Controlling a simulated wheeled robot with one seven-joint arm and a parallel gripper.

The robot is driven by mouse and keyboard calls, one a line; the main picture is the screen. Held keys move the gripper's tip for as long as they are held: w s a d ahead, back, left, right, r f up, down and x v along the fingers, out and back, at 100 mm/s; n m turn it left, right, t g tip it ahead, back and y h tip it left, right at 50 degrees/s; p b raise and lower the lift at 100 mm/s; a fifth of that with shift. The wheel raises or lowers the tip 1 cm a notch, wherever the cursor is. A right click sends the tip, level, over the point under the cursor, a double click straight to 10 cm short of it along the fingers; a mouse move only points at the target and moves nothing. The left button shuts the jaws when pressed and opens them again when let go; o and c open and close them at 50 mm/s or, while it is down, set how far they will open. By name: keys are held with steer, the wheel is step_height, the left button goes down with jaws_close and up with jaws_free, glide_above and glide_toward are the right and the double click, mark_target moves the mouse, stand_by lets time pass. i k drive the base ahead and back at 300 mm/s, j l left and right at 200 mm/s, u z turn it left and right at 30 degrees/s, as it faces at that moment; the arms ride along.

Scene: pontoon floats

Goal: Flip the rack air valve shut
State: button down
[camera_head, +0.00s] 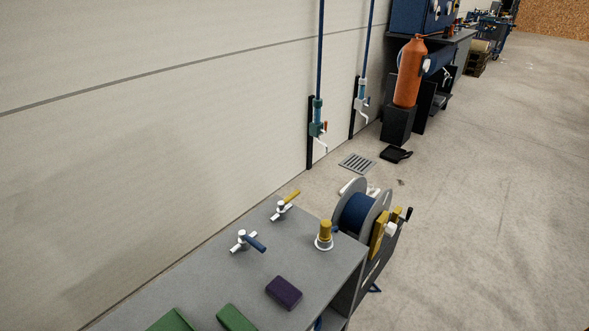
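Several small valve-like fittings are in view, and I cannot tell which is the rack air valve. On the grey bench, a white tee fitting with a yellow lever (290,198) and another with a blue lever (255,242) lie near the wall side. The lever positions are too small to read as open or shut. My gripper is not in view.
The grey bench top (215,290) also bears a yellow-topped fitting (325,233), a dark purple block (284,292) and green blocks (236,318). A blue hose reel (358,213) stands at its end. An orange cylinder (410,75) stands beyond a floor drain (357,163). Floor at right is clear.

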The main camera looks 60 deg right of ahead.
mark_target(281, 204)
steer(key=k+l, duration=0.1)
steer(key=l, duration=1.6)
steer(key=k+l, duration=0.15)
steer(key=l, duration=0.7)
steer(key=u, duration=0.05)
